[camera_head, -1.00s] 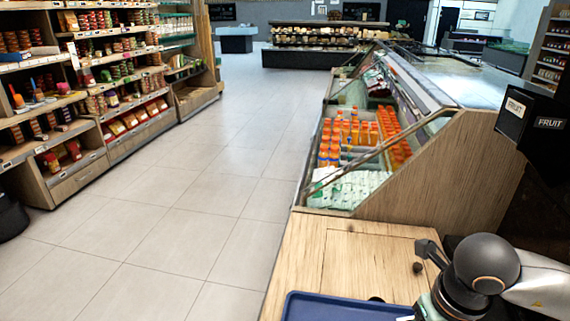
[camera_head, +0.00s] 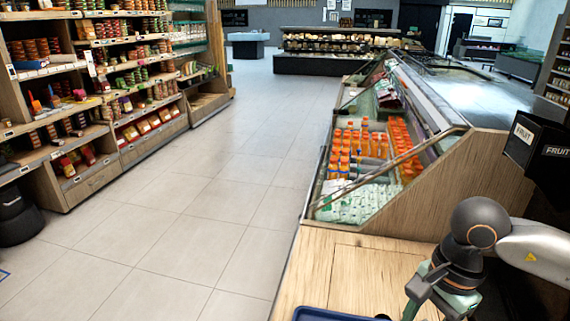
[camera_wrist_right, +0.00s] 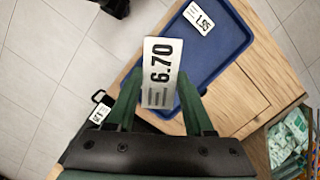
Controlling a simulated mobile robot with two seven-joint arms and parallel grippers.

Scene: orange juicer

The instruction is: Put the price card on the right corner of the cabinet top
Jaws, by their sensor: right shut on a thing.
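A white price card (camera_wrist_right: 161,72) with "6.70" in black print is pinched between the green fingers of my right gripper (camera_wrist_right: 158,92) in the right wrist view. The card is held above the blue tray and the wooden cabinet top (camera_wrist_right: 262,62). In the head view my right gripper (camera_head: 425,295) is over the front right of the wooden cabinet top (camera_head: 340,262); I cannot make out the card there. My left gripper is not in view.
A blue tray (camera_head: 325,315) sits on the cabinet top; it also shows in the wrist view (camera_wrist_right: 232,38), with a "1.95" card (camera_wrist_right: 198,18) in it. A glass-fronted cooler (camera_head: 440,185) with orange bottles (camera_head: 345,150) adjoins behind. Open floor lies left.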

